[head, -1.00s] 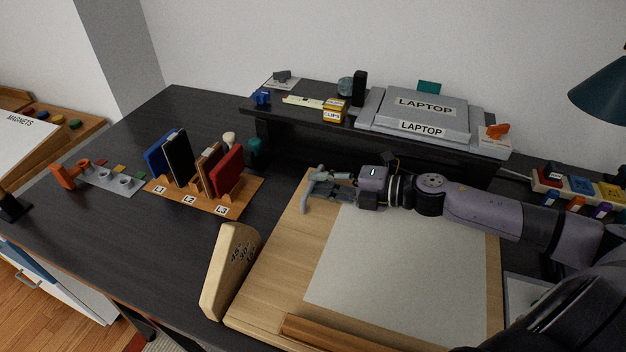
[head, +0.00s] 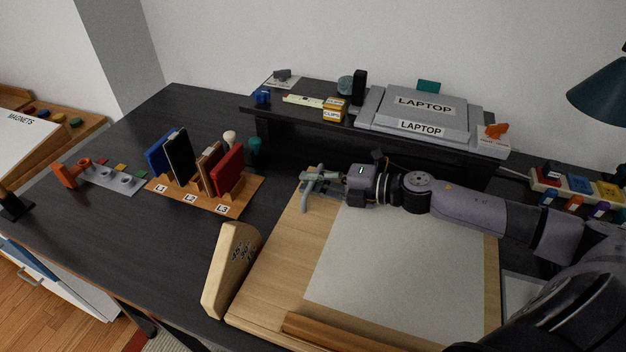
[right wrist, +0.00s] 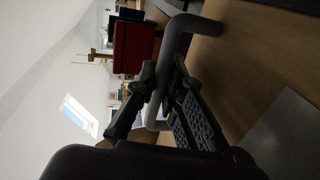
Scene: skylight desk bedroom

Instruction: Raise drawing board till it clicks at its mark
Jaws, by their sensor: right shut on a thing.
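The wooden drawing board (head: 270,285) lies on the dark desk with a white sheet (head: 395,265) on it. Its tilt is hard to judge. A wooden scale piece (head: 226,275) with angle numbers stands upright at its left edge; 45 reads at the top, the lower numbers are small. My right gripper (head: 318,186) is at the board's far left corner, shut on a grey bent handle (head: 304,203). In the right wrist view the handle (right wrist: 180,45) passes between the fingers (right wrist: 160,105), beside the board's wooden surface (right wrist: 245,50). My left gripper is not in view.
A shelf with a laptop (head: 425,108) stands behind the board. A lamp (head: 600,92) hangs at the right. Bare desk (head: 150,245) lies left of the scale piece.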

